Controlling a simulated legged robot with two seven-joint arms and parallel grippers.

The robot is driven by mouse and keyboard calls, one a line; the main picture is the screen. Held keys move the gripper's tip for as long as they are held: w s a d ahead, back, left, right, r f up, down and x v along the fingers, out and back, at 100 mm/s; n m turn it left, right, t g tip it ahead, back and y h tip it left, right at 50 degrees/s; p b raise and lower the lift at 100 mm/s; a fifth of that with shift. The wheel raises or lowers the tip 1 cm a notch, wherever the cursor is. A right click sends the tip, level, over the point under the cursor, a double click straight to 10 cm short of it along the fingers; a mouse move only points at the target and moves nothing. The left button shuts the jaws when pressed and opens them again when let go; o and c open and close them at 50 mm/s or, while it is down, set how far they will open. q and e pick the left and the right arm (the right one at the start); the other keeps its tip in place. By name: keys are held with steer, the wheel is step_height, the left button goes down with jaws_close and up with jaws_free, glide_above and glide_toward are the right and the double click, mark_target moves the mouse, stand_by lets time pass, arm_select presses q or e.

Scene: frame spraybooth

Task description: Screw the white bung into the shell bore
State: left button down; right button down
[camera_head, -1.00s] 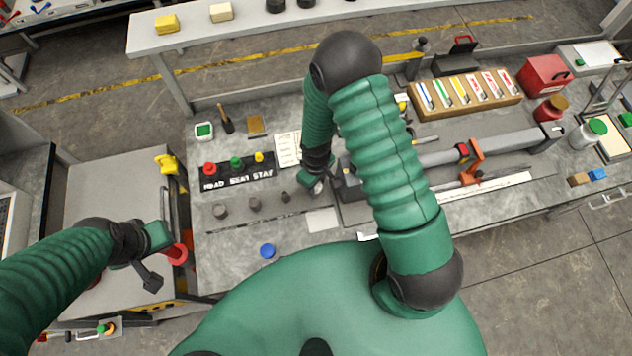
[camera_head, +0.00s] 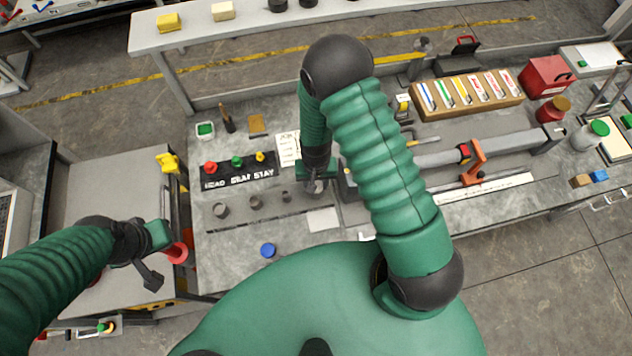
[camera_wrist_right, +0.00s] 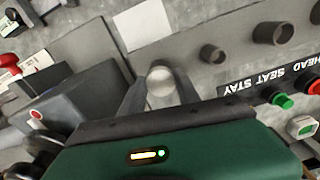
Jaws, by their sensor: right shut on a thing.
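My right gripper (camera_wrist_right: 160,95) is shut on a pale, round-ended piece (camera_wrist_right: 160,86), which looks like the white bung. In the head view this gripper (camera_head: 316,188) hangs over the bench, just right of the row of grey tubular pieces (camera_head: 255,202). Two of these tubular pieces show clearly in the wrist view (camera_wrist_right: 212,54). I cannot make out the shell bore; my right arm covers part of the bench. My left gripper (camera_head: 150,268) is at the lower left, beside a red cup-like thing (camera_head: 178,253). Whether its fingers are open is unclear.
A black HEAD SEAT STAY board (camera_head: 240,172) carries red, green and yellow knobs. A dark box (camera_wrist_right: 65,105) stands close beside the right gripper. Right of my arm lie a long grey tube (camera_head: 510,145) and an orange clamp (camera_head: 475,162).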

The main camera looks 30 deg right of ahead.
steer(key=c, duration=1.1)
jaws_free()
